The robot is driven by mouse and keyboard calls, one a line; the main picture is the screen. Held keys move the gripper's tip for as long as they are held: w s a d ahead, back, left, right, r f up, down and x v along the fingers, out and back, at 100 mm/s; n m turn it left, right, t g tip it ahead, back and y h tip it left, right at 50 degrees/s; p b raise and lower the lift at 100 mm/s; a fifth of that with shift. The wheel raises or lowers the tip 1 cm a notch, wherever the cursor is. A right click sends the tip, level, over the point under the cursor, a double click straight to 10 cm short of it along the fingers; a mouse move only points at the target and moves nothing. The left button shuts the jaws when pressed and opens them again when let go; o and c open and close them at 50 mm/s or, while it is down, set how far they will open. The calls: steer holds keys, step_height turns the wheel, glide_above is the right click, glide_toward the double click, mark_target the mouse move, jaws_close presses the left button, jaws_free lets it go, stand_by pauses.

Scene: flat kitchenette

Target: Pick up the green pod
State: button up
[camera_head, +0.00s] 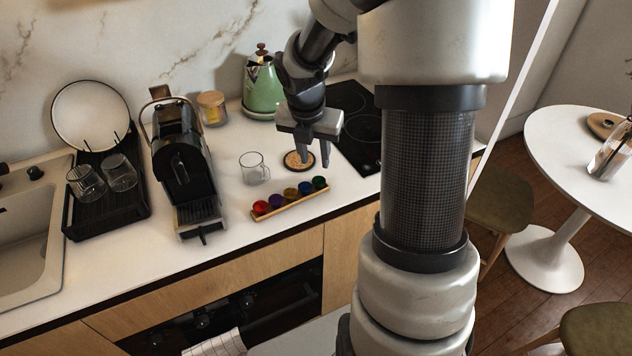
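The green pod (319,182) sits at the right end of a narrow wooden holder (292,206) on the white counter, in a row with several other coloured pods. My gripper (312,162) points down behind the holder, appearing just above the green pod in the picture. Its two fingers are spread with nothing between them. It looks apart from the pod, but its exact height over the counter is hard to tell.
A blue pod (305,188) is right beside the green one. A glass mug (254,168), a round coaster (292,161) and a black coffee machine (184,168) stand nearby. A green kettle (264,88) and black cooktop (362,128) are behind. The counter before the coffee machine is clear.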

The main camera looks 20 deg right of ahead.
mark_target(319, 180)
steer(key=b+x, duration=0.1)
steer(key=x, duration=0.8)
steer(key=shift+f, duration=0.2)
steer(key=c, duration=0.7)
